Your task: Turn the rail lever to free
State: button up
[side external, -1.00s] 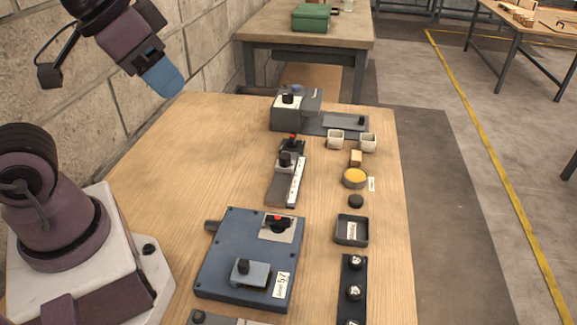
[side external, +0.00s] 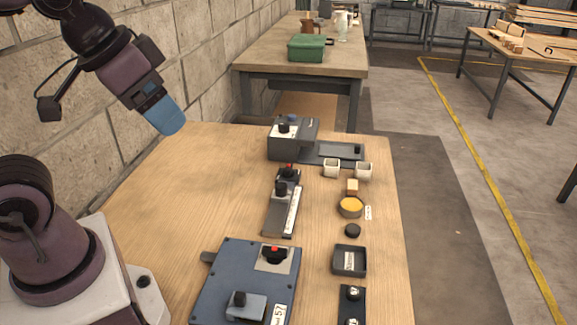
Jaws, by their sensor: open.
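A narrow grey rail unit (side external: 282,214) with a white marked strip lies mid-table. A black knob (side external: 281,189) on a grey block stands on it, and a dark part with a red top (side external: 289,170) sits at its far end. I cannot read the markings or tell which position a lever is in. My gripper (side external: 166,117), with blue fingertips, hangs in the air up and left of the rail unit, well apart from it. It is open, seen side-on, and no object shows in it.
A blue box (side external: 225,275) with a red-topped switch and a knob stands nearer. A grey box (side external: 288,146) stands at the far end. White cups, a yellow-topped disc (side external: 350,206) and a black tray (side external: 349,261) line the right. The table's left part is clear.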

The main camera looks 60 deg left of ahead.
jog(key=shift+o, duration=0.2)
jog(key=w+a+f+g, duration=0.1)
jog(key=a+f+n, duration=0.1)
jog(key=shift+w+f+g+y, duration=0.3)
jog(key=shift+w+g, duration=0.05)
jog(key=shift+g, duration=0.05)
jog(key=m+h, duration=0.4)
jog(key=m, duration=0.6)
send_near(289, 166)
jog(key=x, duration=0.9)
jog(key=shift+a+f, duration=0.1)
jog(key=c, duration=0.9)
